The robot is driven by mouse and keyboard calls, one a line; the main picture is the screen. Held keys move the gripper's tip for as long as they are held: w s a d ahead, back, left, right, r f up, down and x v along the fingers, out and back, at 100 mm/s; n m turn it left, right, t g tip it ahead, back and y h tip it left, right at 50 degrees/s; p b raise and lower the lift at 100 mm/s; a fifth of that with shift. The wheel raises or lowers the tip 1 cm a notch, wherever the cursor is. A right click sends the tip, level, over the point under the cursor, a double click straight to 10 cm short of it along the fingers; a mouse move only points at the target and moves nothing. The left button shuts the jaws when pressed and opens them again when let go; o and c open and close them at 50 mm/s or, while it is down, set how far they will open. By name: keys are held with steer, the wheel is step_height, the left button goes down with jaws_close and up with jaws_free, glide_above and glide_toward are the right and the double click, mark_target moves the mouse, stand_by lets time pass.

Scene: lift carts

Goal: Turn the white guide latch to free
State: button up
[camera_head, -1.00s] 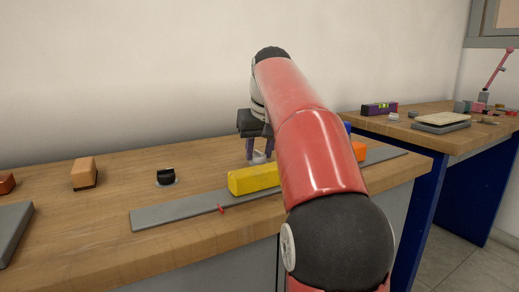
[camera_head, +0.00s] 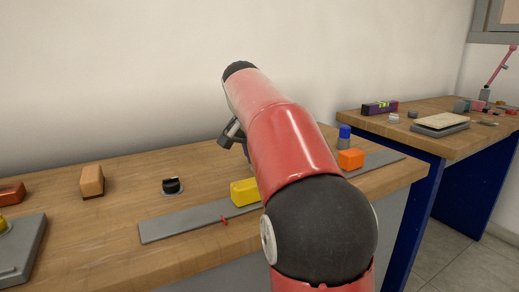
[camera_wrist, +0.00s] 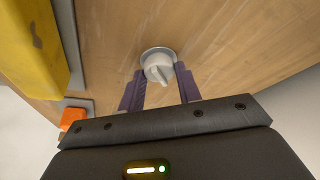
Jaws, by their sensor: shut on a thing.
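The white guide latch (camera_wrist: 158,67) is a round knob with a raised handle on a grey round base. It shows in the wrist view between the purple fingers of my gripper (camera_wrist: 160,80), which is shut on it. The handle points down and slightly right in that view. In the head view my red arm hides the latch and most of my gripper. A yellow block (camera_head: 243,192) on the grey rail (camera_head: 185,224) shows left of my arm, and also in the wrist view (camera_wrist: 35,45).
A black knob (camera_head: 172,186) stands left of the yellow block. An orange block (camera_head: 351,159) and a blue-topped post (camera_head: 345,136) are right of my arm. A tan block (camera_head: 92,180) and a grey plate (camera_head: 25,249) are at the left. A second bench (camera_head: 398,132) stands at right.

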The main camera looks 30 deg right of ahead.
steer(key=m, duration=0.2)
steer(key=m+g+h, duration=0.1)
steer(key=m, duration=0.1)
steer(key=shift+w+m+g, duration=0.2)
steer(key=shift+m+g, duration=0.1)
steer(key=m+g, duration=0.1)
steer(key=m, duration=0.3)
steer(key=shift+w+m+g, duration=0.1)
steer(key=shift+m+g, duration=0.2)
steer(key=shift+g, duration=0.1)
steer(key=shift+r, duration=0.1)
steer(key=o, duration=1)
